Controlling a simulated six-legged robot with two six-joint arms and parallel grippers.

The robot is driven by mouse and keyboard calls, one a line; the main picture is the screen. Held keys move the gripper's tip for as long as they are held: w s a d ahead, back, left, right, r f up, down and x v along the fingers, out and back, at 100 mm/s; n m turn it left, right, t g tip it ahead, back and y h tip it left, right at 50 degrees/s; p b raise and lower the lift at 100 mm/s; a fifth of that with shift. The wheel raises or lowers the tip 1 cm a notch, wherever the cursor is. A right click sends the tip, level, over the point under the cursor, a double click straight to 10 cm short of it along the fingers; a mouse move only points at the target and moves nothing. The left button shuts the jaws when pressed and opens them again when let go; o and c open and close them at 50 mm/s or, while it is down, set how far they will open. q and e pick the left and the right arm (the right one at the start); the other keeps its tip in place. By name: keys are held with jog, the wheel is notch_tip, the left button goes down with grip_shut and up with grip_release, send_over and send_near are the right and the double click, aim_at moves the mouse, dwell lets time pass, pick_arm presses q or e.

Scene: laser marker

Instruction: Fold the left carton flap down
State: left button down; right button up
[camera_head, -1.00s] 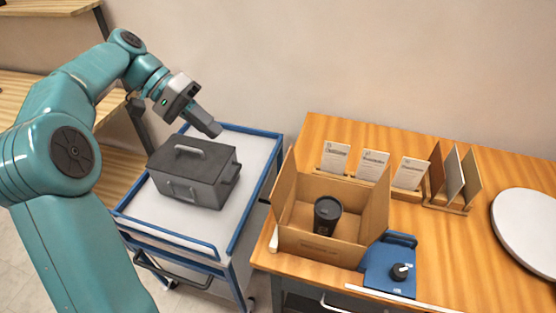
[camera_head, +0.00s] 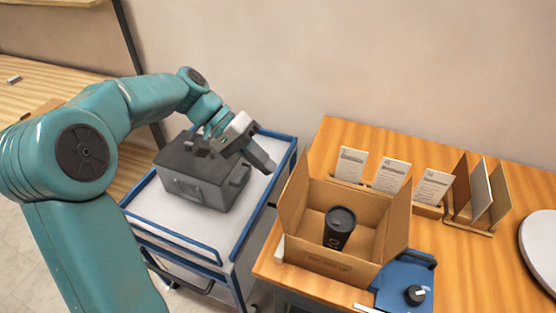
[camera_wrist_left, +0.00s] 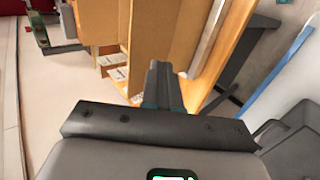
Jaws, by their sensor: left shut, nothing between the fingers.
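The open brown carton (camera_head: 330,262) stands on the wooden table with a dark lidded cup (camera_head: 340,228) inside. Its left flap (camera_head: 294,190) stands up, and its right flap (camera_head: 396,222) also stands up, leaning outward. My left gripper (camera_head: 268,165) is shut and empty, left of the left flap, above the right edge of the cart. It looks apart from the flap. In the left wrist view the shut fingers (camera_wrist_left: 163,82) point toward brown cardboard (camera_wrist_left: 155,32); which panel this is, I cannot tell for sure. My right gripper is not in view.
A grey metal box (camera_head: 205,178) sits on the blue-edged cart (camera_head: 180,235) under my left arm. Several cards (camera_head: 390,177) and a panel rack (camera_head: 480,190) stand behind the carton. A blue device (camera_head: 400,285) with a black knob is close to its right.

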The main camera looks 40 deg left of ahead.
aim_at(294, 177)
pick_arm(q)
jog(key=d, duration=0.2)
jog(key=w+d+r, duration=0.1)
jog(key=shift+d, duration=0.15)
jog(key=shift+f, duration=0.1)
jog(key=shift+p, duration=0.3)
